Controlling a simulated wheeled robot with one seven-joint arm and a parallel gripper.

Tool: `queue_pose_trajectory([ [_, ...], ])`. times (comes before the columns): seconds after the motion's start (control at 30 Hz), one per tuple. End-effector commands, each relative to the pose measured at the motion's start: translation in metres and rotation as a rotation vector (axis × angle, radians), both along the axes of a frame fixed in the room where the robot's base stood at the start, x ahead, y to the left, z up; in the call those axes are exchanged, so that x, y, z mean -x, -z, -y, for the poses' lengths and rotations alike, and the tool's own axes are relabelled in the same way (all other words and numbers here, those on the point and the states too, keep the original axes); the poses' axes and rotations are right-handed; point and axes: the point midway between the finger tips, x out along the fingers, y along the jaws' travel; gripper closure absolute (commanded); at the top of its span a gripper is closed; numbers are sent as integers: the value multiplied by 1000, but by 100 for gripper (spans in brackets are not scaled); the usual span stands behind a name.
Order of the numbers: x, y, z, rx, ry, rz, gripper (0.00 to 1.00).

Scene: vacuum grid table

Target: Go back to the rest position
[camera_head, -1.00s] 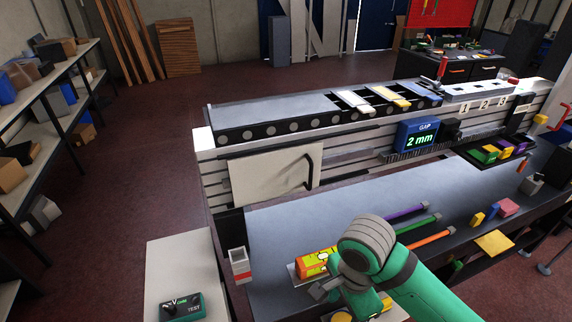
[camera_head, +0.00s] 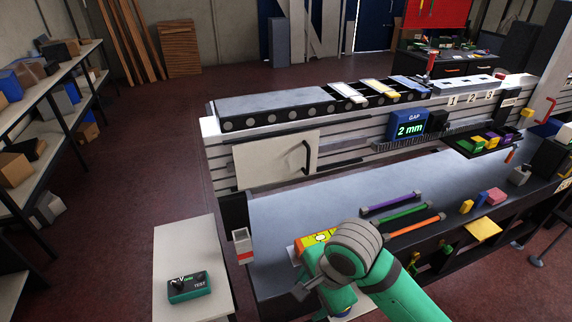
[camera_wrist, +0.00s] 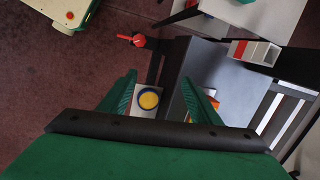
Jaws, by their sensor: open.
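My gripper (camera_wrist: 160,90) is open in the wrist view, its two green fingers apart with nothing held between them. Beyond the fingers, lower down, a round yellow piece with a dark blue ring (camera_wrist: 148,100) sits on a white surface. In the head view my green and grey arm reaches over the front of the grey table (camera_head: 290,205); the fingertips are mostly hidden there. An orange and yellow level-like block (camera_head: 318,240) lies beside my arm, partly covered by it.
Purple, green and orange rods (camera_head: 392,203) lie right of my arm. A white side table (camera_head: 170,240) holds a green tester (camera_head: 188,286). A small grey and red holder (camera_head: 242,245) stands at the table's left edge. A gap display (camera_head: 408,128) reads 2 mm.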

Motion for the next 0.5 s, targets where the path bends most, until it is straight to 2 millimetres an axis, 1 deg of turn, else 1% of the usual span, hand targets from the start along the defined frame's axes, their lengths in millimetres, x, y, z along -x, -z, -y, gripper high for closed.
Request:
queue_pose_trajectory([
  [0.03, -5, -1, -12, -33, -18, 25, 42],
  [0.17, -21, -7, -45, -123, -70, 108, 42],
  [0.27, -36, -16, -78, -217, -117, 198, 42],
  [0.3, -43, -20, -93, -260, -136, 242, 42],
  [0.4, -58, -36, -127, -365, -177, 358, 42],
  [0.5, -71, -51, -156, -458, -203, 473, 42],
])
